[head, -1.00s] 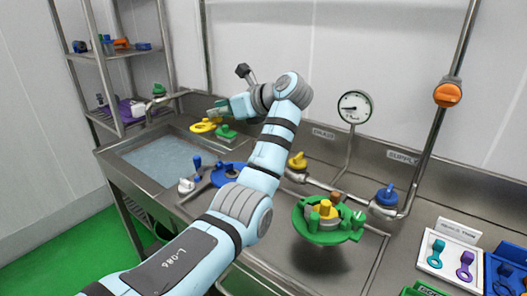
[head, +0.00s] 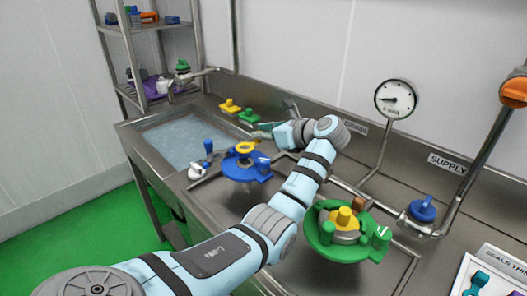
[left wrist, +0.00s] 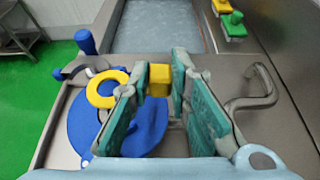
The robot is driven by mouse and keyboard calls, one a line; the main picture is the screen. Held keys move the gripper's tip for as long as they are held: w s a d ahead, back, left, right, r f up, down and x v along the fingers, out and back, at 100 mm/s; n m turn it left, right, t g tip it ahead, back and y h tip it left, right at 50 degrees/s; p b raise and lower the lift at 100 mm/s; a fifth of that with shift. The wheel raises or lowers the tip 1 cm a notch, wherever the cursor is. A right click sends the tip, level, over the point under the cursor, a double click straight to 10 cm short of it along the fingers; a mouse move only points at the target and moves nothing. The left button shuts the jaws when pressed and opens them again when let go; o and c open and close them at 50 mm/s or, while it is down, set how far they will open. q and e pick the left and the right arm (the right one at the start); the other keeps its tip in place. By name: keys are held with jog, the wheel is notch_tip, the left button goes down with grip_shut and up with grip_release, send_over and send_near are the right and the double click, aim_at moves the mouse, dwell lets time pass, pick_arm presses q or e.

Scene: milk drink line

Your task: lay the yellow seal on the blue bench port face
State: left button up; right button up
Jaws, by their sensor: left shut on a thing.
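The yellow seal (head: 245,147) is a ring with a block-shaped tab. In the left wrist view its ring (left wrist: 107,88) lies to the left of my fingers. The tab (left wrist: 158,80) is between them. My left gripper (head: 258,133) is shut on this tab; it also shows in the left wrist view (left wrist: 160,95). The blue bench port (head: 235,171) is a round disc on the bench, below the seal in the head view. In the left wrist view the ring overlaps the disc (left wrist: 85,122) near its far edge. I cannot tell whether they touch. My right gripper is out of view.
A blue-handled clamp (head: 208,147) stands left of the port. A water-filled sink (head: 185,137) lies beyond. Yellow (head: 230,105) and green (head: 248,116) pieces sit at its back edge. A green flanged fitting (head: 325,247), a gauge (head: 396,98) and pipes are to the right.

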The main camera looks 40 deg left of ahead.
pick_arm(q)
jog(key=f+b, duration=0.1)
jog(key=f, duration=0.3)
jog(key=shift+s+f, duration=0.1)
jog(key=shift+s, duration=0.1)
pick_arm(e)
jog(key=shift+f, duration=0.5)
pick_arm(q)
jog(key=shift+w, duration=0.1)
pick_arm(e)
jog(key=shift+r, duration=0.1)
pick_arm(q)
jog(key=o, duration=0.5)
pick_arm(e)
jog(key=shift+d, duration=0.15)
